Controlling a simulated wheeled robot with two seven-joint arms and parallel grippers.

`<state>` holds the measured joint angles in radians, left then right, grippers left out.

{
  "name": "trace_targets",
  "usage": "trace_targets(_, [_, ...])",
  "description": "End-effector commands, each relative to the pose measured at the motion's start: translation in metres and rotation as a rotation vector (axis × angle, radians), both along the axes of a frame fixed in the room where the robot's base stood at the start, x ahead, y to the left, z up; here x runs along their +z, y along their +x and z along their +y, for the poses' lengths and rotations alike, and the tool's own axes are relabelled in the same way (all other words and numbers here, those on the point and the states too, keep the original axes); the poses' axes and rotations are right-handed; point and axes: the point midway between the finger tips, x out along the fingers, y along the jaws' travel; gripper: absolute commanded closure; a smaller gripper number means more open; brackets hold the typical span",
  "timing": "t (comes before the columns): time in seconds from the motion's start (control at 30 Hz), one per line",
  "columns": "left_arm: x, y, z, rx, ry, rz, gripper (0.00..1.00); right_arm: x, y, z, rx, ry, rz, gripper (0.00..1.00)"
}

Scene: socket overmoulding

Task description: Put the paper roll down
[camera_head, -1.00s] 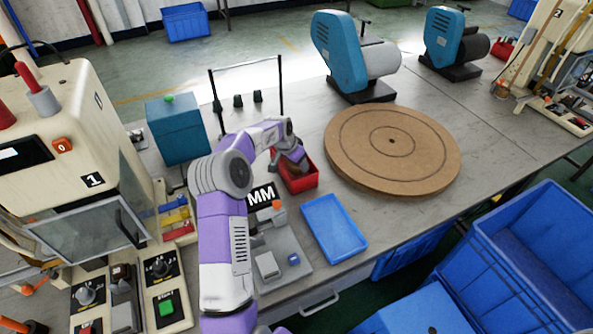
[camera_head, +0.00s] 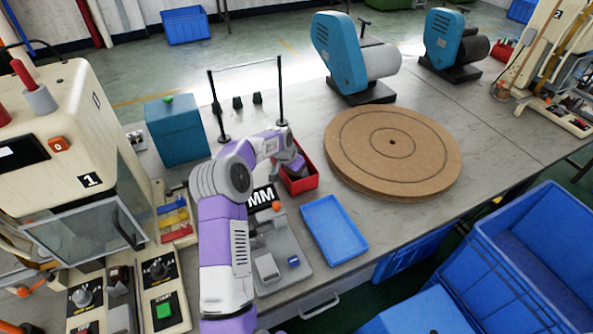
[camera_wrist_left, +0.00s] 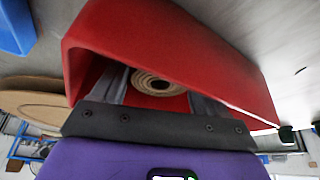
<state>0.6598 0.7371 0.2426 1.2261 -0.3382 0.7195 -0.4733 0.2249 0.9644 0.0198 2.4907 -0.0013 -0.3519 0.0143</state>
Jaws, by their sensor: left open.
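My left gripper (camera_head: 298,169) reaches down into the small red bin (camera_head: 309,184) in the head view. In the left wrist view its two grey fingers (camera_wrist_left: 160,92) are open inside the red bin (camera_wrist_left: 165,45). A tan, ring-shaped paper roll (camera_wrist_left: 158,79) shows between the fingers, against the red inside of the bin. I see no finger closed on it. In the head view the arm and gripper hide the roll. My right gripper is not in view.
A blue tray (camera_head: 334,231) lies in front of the bin, and a large round wooden disc (camera_head: 370,165) lies to its right. A black thin-legged frame (camera_head: 281,92) stands behind. A teal box (camera_head: 178,133) and a machine marked 1 (camera_head: 70,130) stand left.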

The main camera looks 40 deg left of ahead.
Motion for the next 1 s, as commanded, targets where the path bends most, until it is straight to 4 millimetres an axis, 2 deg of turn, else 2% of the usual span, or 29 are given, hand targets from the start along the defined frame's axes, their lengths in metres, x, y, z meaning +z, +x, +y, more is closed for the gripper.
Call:
trace_targets(0.17, [0.023,-0.007,0.002,0.002,0.001,-0.002,0.27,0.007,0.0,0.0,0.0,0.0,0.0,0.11])
trace_targets(0.4, [0.072,-0.028,0.003,0.002,0.002,-0.002,0.27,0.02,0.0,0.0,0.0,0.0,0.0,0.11])
trace_targets(0.6, [0.102,-0.041,0.004,0.002,0.001,-0.001,0.27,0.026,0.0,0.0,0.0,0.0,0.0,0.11])
trace_targets(0.77, [0.112,-0.045,0.004,0.001,0.001,0.0,0.27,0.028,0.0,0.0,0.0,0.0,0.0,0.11])
trace_targets(1.0, [0.113,-0.046,0.004,0.0,0.001,0.0,0.27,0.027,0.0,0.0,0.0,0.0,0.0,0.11])
